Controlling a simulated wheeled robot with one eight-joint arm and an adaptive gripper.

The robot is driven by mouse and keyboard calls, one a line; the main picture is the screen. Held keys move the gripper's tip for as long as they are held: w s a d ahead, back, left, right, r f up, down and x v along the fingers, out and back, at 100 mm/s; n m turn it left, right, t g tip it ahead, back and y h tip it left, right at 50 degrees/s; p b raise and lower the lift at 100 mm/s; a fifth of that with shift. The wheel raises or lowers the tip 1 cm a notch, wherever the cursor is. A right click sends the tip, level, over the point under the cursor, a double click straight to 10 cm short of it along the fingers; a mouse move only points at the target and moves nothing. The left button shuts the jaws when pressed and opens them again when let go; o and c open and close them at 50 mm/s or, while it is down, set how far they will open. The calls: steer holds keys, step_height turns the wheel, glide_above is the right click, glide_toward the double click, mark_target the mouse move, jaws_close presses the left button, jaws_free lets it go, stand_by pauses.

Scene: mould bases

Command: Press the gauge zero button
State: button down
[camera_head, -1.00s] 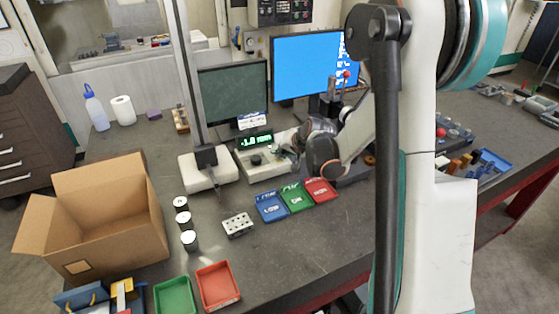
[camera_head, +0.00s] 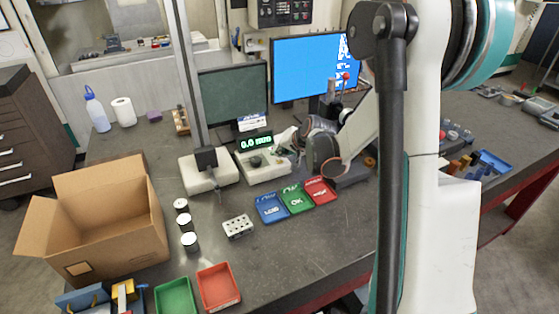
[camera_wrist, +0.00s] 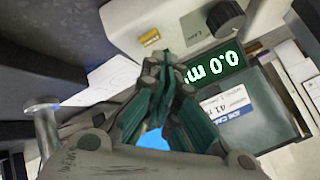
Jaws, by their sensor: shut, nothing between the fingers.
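The gauge is a cream box (camera_head: 265,172) with a dark knob and a lit green display (camera_head: 256,142) that reads about 0.0. In the wrist view the display (camera_wrist: 212,75) shows upside down beside the dark knob (camera_wrist: 224,19). A small yellow piece (camera_wrist: 149,37) sits on the cream face; I cannot tell if it is the zero button. My gripper (camera_wrist: 165,60) is shut and empty, its teal-backed fingers together just beside the yellow piece. I cannot tell whether the tips touch the box. In the head view my gripper (camera_head: 290,139) is at the right end of the box.
A cream stand base (camera_head: 212,180) with a tall column is left of the gauge. Blue (camera_head: 270,207), green and red trays lie in front. Two monitors (camera_head: 312,68) stand behind. A drilled metal block (camera_head: 238,226) and an open cardboard box (camera_head: 110,235) are further left.

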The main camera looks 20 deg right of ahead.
mark_target(282, 160)
steer(key=shift+r+p, duration=1.5)
steer(key=shift+r, duration=0.95)
